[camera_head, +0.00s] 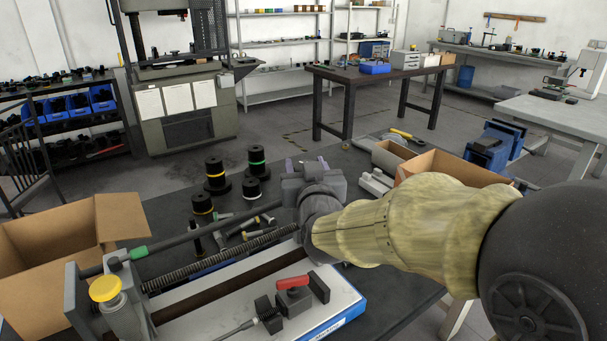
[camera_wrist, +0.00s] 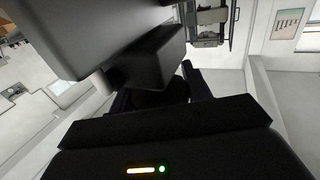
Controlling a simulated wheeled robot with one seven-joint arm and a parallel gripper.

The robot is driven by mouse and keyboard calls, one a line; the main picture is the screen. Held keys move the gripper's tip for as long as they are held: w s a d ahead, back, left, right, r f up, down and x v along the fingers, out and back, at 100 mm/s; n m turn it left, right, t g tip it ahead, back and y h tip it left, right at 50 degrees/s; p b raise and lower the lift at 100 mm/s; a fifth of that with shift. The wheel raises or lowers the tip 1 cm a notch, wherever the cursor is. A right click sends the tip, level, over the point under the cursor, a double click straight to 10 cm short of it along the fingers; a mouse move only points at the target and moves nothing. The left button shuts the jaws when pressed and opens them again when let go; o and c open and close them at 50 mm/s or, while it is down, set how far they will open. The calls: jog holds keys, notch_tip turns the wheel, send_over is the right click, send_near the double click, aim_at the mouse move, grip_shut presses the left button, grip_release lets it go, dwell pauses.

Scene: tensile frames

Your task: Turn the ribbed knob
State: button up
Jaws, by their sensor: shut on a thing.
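My gripper (camera_wrist: 158,88) is shut on a dark round part, which I take to be the ribbed knob (camera_wrist: 162,96). It is in deep shadow between the black fingers in the wrist view, and its ribs cannot be made out. A large grey block (camera_wrist: 85,35) is close beside it, at the upper left.
Open cardboard boxes (camera_head: 118,222) flank the machine on both sides.

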jog(key=shift+m+h+p, duration=0.4)
jog(key=shift+m+h, duration=0.8)
jog(key=shift+h, duration=0.7)
jog(key=m+h+p, duration=0.2)
jog(key=h, duration=0.1)
jog(key=m+g+h+p, duration=0.1)
jog(key=h, duration=0.1)
jog(key=shift+d+r, duration=0.1)
jog(key=shift+d, duration=0.2)
jog(key=shift+s+d+m+g+h+p, duration=0.1)
jog(key=shift+d+m+g+h+p, duration=0.1)
jog(key=shift+m+g+h+p, duration=0.8)
jog(key=shift+s+d+m+g+h+p, duration=0.15)
jog(key=shift+m+g+h+p, duration=0.35)
jog(key=shift+m+h, duration=0.95)
jog(key=shift+n+h, duration=0.25)
jog(key=shift+h, duration=0.1)
jog(key=o, duration=0.9)
jog(key=shift+o, duration=0.2)
jog(key=v, duration=0.7)
jog(key=shift+s, duration=0.15)
